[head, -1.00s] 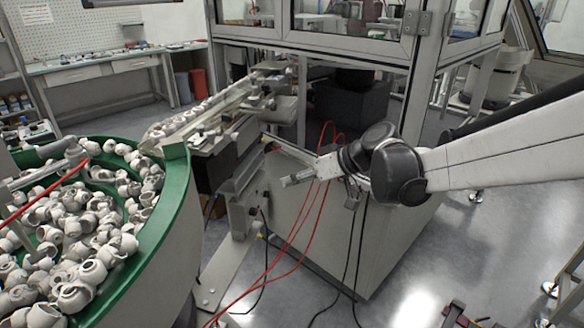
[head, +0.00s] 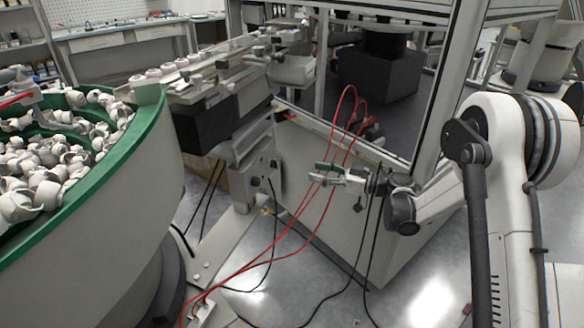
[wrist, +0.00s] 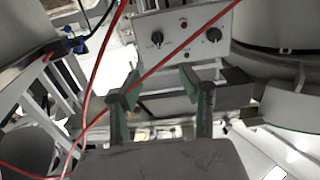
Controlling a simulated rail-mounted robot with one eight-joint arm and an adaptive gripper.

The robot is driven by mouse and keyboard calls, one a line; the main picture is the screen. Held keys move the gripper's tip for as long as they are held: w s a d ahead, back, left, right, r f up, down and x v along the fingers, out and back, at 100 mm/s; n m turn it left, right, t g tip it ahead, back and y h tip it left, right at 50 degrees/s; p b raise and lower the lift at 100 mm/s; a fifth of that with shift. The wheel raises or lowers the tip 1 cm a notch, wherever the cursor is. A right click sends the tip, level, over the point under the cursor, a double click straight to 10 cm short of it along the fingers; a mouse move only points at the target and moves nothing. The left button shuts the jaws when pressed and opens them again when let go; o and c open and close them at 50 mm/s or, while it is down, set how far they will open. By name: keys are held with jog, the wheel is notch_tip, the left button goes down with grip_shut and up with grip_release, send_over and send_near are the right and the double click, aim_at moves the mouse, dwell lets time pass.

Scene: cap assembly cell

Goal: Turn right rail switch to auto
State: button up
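A grey control panel (wrist: 180,30) with two black rotary switches fills the top middle of the wrist view. One switch (wrist: 157,38) is at left and the other (wrist: 213,34) at right, with small red and green round parts between them. Labels are too small to read, so I cannot tell which setting either has. In the head view the panel (head: 264,172) is on the machine's frame, left of my gripper (head: 322,174). My gripper (wrist: 158,84) is open and empty in the wrist view, its green-padded fingers apart, pointing toward the panel without touching it.
Red cables (head: 300,225) hang between my gripper and the panel, and a red cable (wrist: 165,60) crosses the wrist view in front of the fingers. The bowl feeder (head: 95,190) stands at left. A glass-walled cabinet (head: 335,195) is behind my gripper.

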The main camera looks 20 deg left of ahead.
aim_at(273, 164)
jog(key=w+a+f+b, duration=0.1)
jog(key=w+a+b, duration=0.1)
jog(key=a, duration=1.1)
jog(key=shift+a+b, duration=0.25)
jog(key=shift+b, duration=0.25)
grip_shut()
